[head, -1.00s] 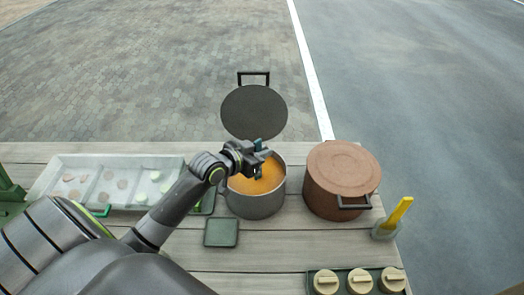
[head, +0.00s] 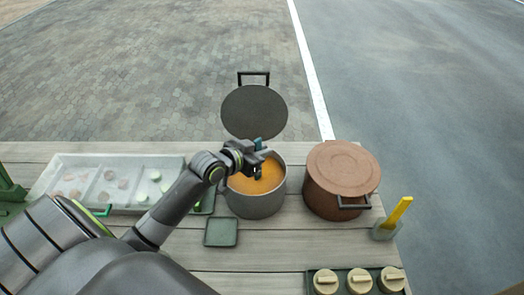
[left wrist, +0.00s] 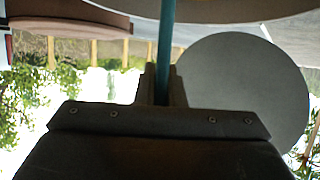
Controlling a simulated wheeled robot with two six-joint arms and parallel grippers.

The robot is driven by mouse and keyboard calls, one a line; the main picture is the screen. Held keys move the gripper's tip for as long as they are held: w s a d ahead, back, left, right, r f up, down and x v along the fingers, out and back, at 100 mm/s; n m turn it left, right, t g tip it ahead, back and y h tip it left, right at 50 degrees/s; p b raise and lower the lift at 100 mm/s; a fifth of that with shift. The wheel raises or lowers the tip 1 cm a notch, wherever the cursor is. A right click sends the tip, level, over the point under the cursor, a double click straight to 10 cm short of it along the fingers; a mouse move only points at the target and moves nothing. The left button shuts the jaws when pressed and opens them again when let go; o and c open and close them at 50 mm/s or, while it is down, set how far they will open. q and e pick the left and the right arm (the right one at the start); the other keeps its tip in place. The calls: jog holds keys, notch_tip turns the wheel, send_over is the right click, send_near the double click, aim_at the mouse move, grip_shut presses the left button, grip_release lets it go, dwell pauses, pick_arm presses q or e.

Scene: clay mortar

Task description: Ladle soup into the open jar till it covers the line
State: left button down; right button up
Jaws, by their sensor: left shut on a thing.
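A grey pot (head: 255,207) of orange soup (head: 262,184) stands near the table's far edge. My left gripper (head: 257,160) is over the pot's far rim, shut on a teal handle (head: 258,144), apparently the ladle's. The left wrist view shows the handle (left wrist: 166,45) upright between the fingers (left wrist: 162,86). The ladle's bowl cannot be made out. I cannot make out an open jar; my left arm covers part of the table left of the pot. My right gripper is not in view.
Beige-lidded jars (head: 325,281) stand at the front right. A sectioned tray (head: 60,170) lies left, a small green mat (head: 221,232) in front.

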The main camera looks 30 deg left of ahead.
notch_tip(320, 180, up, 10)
jog(key=p, duration=0.9)
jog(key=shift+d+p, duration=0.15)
jog(key=shift+p, duration=0.25)
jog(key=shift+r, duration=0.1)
